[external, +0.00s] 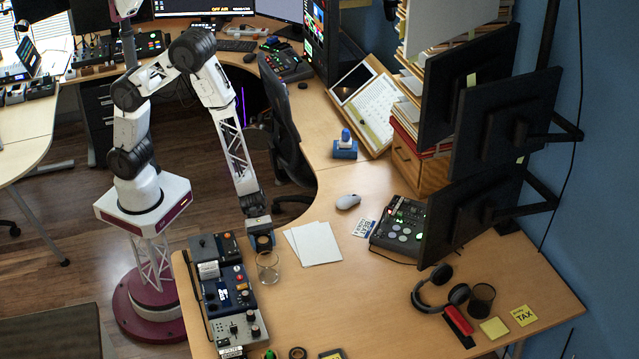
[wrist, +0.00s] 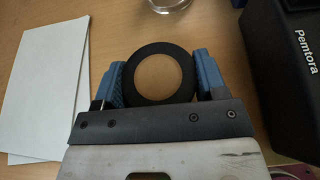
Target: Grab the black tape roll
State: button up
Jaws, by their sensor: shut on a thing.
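The black tape roll (wrist: 159,94) is a ring with an open centre, and the tabletop shows through it in the wrist view. My gripper (wrist: 159,82) has its blue fingers on the left and right sides of the roll and is shut on it. In the external view my gripper (external: 260,232) points down near the desk's left edge, with the dark roll (external: 263,242) at its tips. I cannot tell whether the roll touches the desk.
A clear glass (external: 268,267) stands close in front of my gripper. White paper sheets (external: 313,243) lie to the right. Several control boxes (external: 225,290) stand to the left and front. Another dark ring (external: 297,353) lies at the bottom edge. The desk's middle is clear.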

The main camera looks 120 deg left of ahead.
jog(key=shift+r, duration=0.15)
notch_tip(320, 180, up, 10)
dwell(1.0)
